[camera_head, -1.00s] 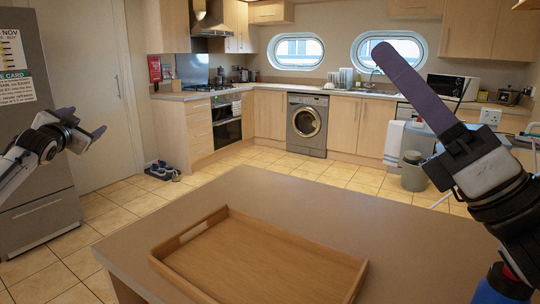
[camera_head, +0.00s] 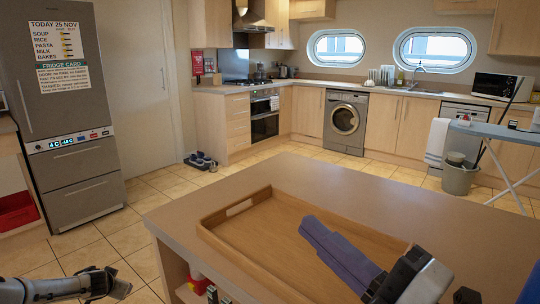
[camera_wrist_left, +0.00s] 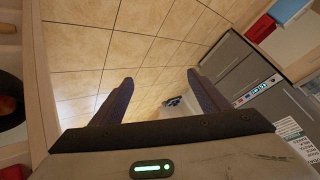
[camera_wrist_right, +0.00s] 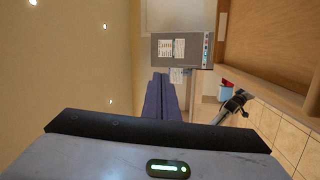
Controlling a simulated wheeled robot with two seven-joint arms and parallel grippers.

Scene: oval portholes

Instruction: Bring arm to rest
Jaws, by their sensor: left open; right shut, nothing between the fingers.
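My right gripper (camera_head: 335,250) comes in from the lower right of the head view. It is shut and empty, with its purple fingers together, and it overlaps the near right part of the wooden tray in that view. The shut fingers also show in the right wrist view (camera_wrist_right: 164,98). My left gripper (camera_head: 122,288) is at the lower left edge of the head view, low beside the counter.
An empty wooden tray (camera_head: 222,238) lies on the counter (camera_head: 440,215). A grey fridge (camera_head: 75,140) stands at the left. Tiled floor (camera_head: 120,235) is open between fridge and counter. A grey bin (camera_head: 458,180) and an ironing board (camera_head: 500,132) stand at the right.

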